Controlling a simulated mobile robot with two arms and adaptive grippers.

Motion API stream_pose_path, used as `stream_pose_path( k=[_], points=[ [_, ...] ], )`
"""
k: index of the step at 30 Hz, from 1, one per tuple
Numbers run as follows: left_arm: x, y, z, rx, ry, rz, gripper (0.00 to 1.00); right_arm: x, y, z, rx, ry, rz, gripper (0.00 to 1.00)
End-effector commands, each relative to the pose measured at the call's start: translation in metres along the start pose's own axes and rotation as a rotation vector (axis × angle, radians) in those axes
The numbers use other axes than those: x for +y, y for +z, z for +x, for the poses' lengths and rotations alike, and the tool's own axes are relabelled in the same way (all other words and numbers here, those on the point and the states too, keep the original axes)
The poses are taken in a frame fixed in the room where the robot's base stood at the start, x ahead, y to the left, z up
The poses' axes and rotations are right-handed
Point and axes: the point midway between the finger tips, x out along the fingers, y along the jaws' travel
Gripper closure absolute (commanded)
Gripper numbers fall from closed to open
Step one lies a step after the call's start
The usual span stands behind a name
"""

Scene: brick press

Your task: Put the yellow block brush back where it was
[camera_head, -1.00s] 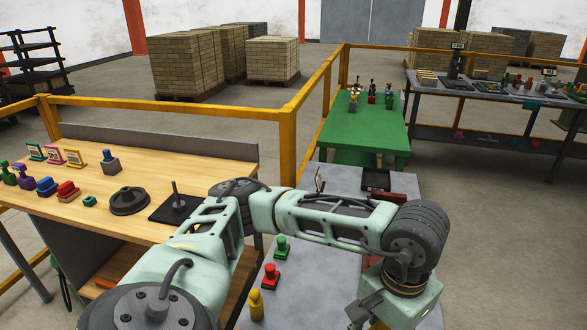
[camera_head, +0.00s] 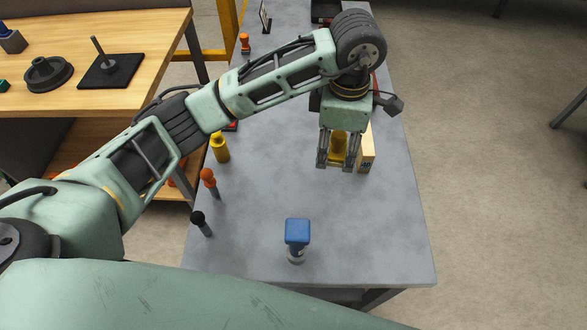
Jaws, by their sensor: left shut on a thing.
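My left gripper (camera_head: 337,165) points down over the grey table and is shut on a yellow thing, which looks like the yellow block brush (camera_head: 339,148). Its fingers hide much of the brush, and I cannot tell whether its lower end touches the table. A pale tan block (camera_head: 367,151) with dark marks stands just right of the gripper, partly hidden behind it. A second yellow handled thing (camera_head: 220,150) stands at the table's left edge. My right gripper is not in view.
Orange-red (camera_head: 208,181) and black (camera_head: 200,222) handled things stand along the left edge of the grey table (camera_head: 380,225). A blue-topped one (camera_head: 297,232) stands near the front. An orange one (camera_head: 244,42) is farther back. The table's middle is clear. A wooden bench (camera_head: 135,25) adjoins at left.

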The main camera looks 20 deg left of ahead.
Motion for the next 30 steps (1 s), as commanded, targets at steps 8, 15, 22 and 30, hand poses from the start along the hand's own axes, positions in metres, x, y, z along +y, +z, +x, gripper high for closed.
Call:
stream_pose_path(
  k=[8, 15, 22, 30],
  points=[
    [0.006, -0.002, 0.016, 0.007, -0.010, -0.153, 0.75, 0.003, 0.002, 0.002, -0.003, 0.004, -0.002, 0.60],
    [0.025, -0.053, 0.046, 0.009, -0.010, -0.153, 0.75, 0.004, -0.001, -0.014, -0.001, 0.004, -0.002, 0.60],
    [0.039, -0.090, 0.071, 0.007, -0.008, -0.148, 0.75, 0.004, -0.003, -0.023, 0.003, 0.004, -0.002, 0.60],
    [0.041, -0.097, 0.095, 0.006, -0.011, -0.145, 0.75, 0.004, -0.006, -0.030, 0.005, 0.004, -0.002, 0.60]
  ],
)
